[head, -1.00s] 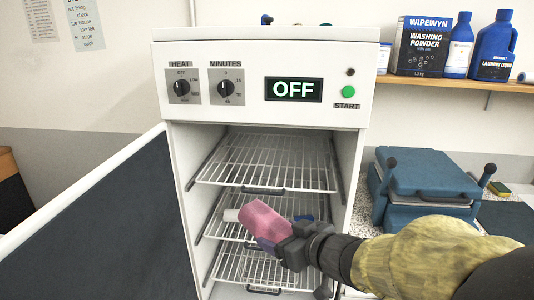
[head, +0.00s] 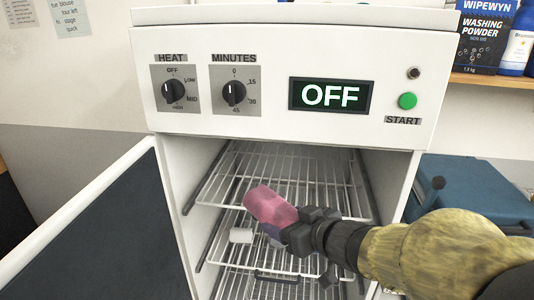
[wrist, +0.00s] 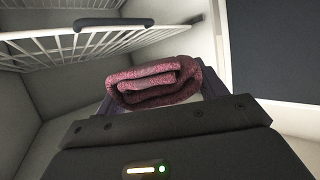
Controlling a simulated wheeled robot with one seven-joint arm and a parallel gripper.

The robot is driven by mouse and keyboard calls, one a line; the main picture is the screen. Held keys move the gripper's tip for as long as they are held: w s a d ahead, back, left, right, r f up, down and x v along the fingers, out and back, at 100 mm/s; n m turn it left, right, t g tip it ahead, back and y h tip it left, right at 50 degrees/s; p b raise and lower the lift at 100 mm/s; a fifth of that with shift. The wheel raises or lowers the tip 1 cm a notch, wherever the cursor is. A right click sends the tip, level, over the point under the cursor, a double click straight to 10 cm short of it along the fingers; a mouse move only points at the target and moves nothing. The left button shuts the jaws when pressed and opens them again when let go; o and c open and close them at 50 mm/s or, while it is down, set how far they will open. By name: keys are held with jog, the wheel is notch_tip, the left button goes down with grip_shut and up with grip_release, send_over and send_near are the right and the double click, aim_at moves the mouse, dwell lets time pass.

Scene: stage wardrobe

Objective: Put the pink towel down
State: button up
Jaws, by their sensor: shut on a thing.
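The pink towel (head: 268,206) is a rolled bundle held in my gripper (head: 284,222), in front of the open cabinet's wire racks. In the wrist view the rolled towel (wrist: 152,82) sits between the fingers, its spiral end facing the camera. My gripper is shut on it. In the head view the towel overlaps the upper rack (head: 225,190); I cannot tell whether it touches any rack. A small white cylinder (head: 241,235) lies on the middle rack, just below and left of the towel. The gripper hides part of that rack.
The white cabinet (head: 260,48) has heat and minutes dials, an OFF display (head: 331,95) and a green start button (head: 407,101). Its door (head: 95,225) stands open at left. A blue case (head: 475,190) is at right. The upper rack looks empty.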

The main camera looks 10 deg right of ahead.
aim_at(292, 198)
jog(key=shift+w, duration=0.5)
jog(key=shift+s, duration=0.1)
jog(key=shift+r, duration=0.1)
jog(key=shift+w+d, duration=0.1)
jog(key=shift+w, duration=0.15)
jog(key=w+d+p, duration=0.1)
jog(key=w+d, duration=0.1)
jog(key=w, duration=0.3)
jog(key=w+d+p, duration=0.1)
jog(key=w+d, duration=0.1)
jog(key=w, duration=0.4)
jog(key=w+d+p, duration=0.1)
jog(key=w+p, duration=0.1)
jog(key=w, duration=0.4)
jog(key=shift+w+d, duration=0.15)
jog(key=shift+d, duration=0.25)
jog(key=shift+w+f, duration=0.2)
jog(key=shift+f, duration=0.4)
jog(key=shift+w+f, duration=0.2)
jog(key=shift+f, duration=0.85)
